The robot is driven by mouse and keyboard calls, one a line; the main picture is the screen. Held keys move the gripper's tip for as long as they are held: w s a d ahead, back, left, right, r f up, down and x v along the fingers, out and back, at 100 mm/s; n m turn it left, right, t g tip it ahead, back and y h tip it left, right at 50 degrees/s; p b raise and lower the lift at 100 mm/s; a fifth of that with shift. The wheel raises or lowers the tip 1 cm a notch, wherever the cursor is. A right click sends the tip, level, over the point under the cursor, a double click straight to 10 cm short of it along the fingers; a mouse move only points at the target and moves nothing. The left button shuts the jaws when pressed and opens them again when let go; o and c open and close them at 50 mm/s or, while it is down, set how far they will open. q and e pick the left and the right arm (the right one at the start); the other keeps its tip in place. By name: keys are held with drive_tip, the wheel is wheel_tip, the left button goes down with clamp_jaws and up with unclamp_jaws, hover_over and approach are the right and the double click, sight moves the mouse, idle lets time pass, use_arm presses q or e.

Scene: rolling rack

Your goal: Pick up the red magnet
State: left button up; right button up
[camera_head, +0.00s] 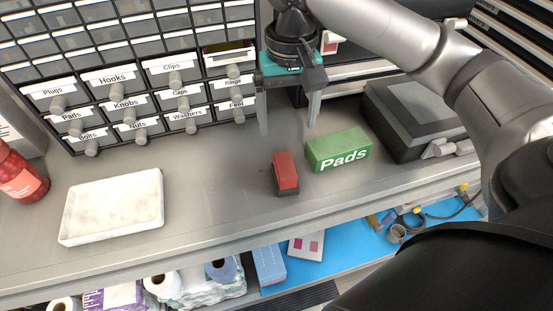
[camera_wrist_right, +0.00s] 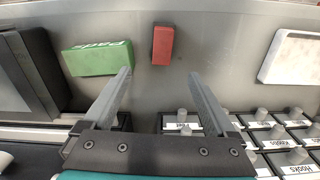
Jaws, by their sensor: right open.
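The red magnet (camera_head: 285,171) is a small red block with a dark base, on the grey shelf top in the head view, just left of the green Pads box. In the right wrist view the red magnet (camera_wrist_right: 163,45) lies beyond the fingertips, roughly midway between their lines. My right gripper (camera_head: 288,128) is open and empty, with its fingers pointing down above the shelf, behind the magnet and apart from it. Its two fingers also show in the right wrist view (camera_wrist_right: 160,75). My left gripper is in neither view.
The green Pads box (camera_head: 338,150) stands close to the magnet's right. A dark case (camera_head: 412,118) is further right. A white tray (camera_head: 112,205) and a red jar (camera_head: 20,178) are at left. Labelled drawers (camera_head: 125,103) rise behind. The shelf between tray and magnet is clear.

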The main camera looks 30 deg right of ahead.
sight(285, 165)
drive_tip(key=f, duration=0.2)
drive_tip(key=f+b, duration=0.1)
drive_tip(key=f, duration=0.1)
drive_tip(key=shift+s, duration=0.35)
wheel_tip(285, 165, down, 4)
drive_tip(key=shift+f+b, duration=0.1)
drive_tip(key=shift+b, duration=0.25)
drive_tip(key=shift+f, duration=0.5)
drive_tip(key=shift+a+f, duration=0.1)
drive_tip(key=shift+f, duration=0.25)
drive_tip(key=f, duration=0.2)
drive_tip(key=f+b, duration=0.1)
drive_tip(key=f, duration=0.1)
drive_tip(key=shift+s+a+f, duration=0.1)
drive_tip(key=shift+a+f, duration=0.1)
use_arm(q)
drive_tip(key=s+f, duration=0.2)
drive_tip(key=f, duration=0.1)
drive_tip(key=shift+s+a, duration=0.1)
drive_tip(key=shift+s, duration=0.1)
use_arm(e)
drive_tip(key=c, duration=0.3)
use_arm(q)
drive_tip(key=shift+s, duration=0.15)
use_arm(e)
drive_tip(key=shift+r, duration=0.1)
clamp_jaws()
